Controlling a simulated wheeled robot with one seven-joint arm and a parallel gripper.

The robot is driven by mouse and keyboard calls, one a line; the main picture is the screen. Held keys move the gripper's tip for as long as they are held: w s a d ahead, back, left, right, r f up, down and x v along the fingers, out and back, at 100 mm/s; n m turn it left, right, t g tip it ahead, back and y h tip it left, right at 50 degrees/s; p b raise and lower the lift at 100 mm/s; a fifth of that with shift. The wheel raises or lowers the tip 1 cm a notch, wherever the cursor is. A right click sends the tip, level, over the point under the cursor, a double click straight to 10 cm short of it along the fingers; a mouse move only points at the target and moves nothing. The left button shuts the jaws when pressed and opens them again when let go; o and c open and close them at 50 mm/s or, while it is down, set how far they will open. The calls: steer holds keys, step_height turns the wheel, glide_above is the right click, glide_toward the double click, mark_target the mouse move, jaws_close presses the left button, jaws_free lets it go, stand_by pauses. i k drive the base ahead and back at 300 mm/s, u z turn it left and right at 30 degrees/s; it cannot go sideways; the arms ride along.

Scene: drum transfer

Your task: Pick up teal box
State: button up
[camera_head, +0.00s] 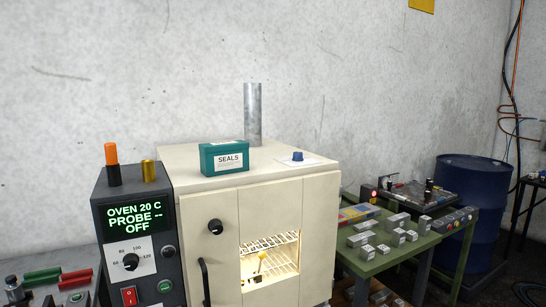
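The teal box (224,157) carries a white label reading "SEALS". It sits upright on the flat top of a cream oven (278,166), near the front left of that top. All of its front face shows and nothing covers it. My gripper is not in view.
A metal pipe (253,112) stands behind the box on the oven top, and a blue knob (298,156) is to its right. A control unit (135,232) with an orange-topped item (111,160) stands left. A green table (388,262) with metal blocks and a blue drum (470,205) are right.

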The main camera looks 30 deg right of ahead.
mark_target(220, 158)
steer(key=z, duration=0.9)
steer(key=k, duration=0.6)
steer(key=u, duration=0.7)
steer(key=i, duration=1)
steer(key=u, duration=0.95)
